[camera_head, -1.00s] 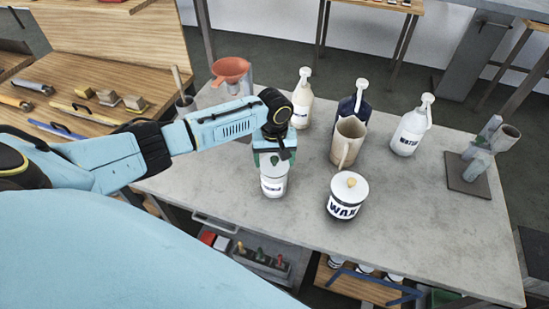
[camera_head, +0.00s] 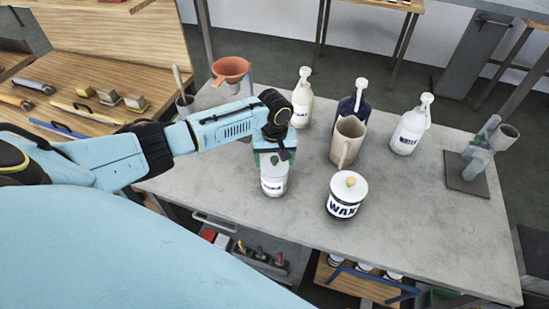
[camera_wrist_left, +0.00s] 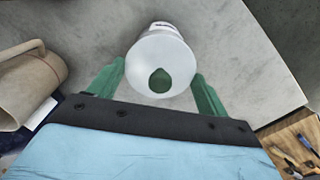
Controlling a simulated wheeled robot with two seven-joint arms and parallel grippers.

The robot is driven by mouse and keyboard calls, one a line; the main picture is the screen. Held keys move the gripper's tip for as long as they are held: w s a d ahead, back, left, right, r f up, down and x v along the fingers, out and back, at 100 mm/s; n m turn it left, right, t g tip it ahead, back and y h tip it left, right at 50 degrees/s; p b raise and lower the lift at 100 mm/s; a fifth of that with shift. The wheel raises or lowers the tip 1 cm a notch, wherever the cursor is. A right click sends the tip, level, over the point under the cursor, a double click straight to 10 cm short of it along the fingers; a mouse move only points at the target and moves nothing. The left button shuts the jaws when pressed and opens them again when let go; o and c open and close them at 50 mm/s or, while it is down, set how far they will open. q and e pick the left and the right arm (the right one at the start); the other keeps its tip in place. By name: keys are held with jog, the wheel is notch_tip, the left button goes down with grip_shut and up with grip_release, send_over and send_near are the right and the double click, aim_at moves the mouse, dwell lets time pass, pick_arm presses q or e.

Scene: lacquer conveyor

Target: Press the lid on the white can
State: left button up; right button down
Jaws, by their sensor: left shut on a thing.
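The white can (camera_head: 273,187) with a dark-lettered label stands upright on the grey table. My left gripper (camera_head: 273,163) is right over its top, pointing down. In the left wrist view, the green fingers (camera_wrist_left: 163,88) are on either side of a round white lid (camera_wrist_left: 150,60) with a green knob (camera_wrist_left: 160,82). The gripper is shut on this lid. The lid hides the can's mouth, and I cannot tell whether it is fully seated. The can's side shows beyond the lid in the wrist view. My right gripper is not in view.
A wax tin (camera_head: 347,207) stands to the right of the can, with a beige jug (camera_head: 347,142) behind it. Several pump bottles stand farther back, including a water bottle (camera_head: 409,132). An orange funnel (camera_head: 230,68) is at back left. The table's front right is clear.

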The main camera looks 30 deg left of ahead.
pick_arm(q)
jog(key=shift+p, duration=0.45)
dwell(0.5)
jog(key=o, duration=1)
jog(key=shift+c, duration=0.2)
jog(key=shift+r, duration=3.5)
grip_shut()
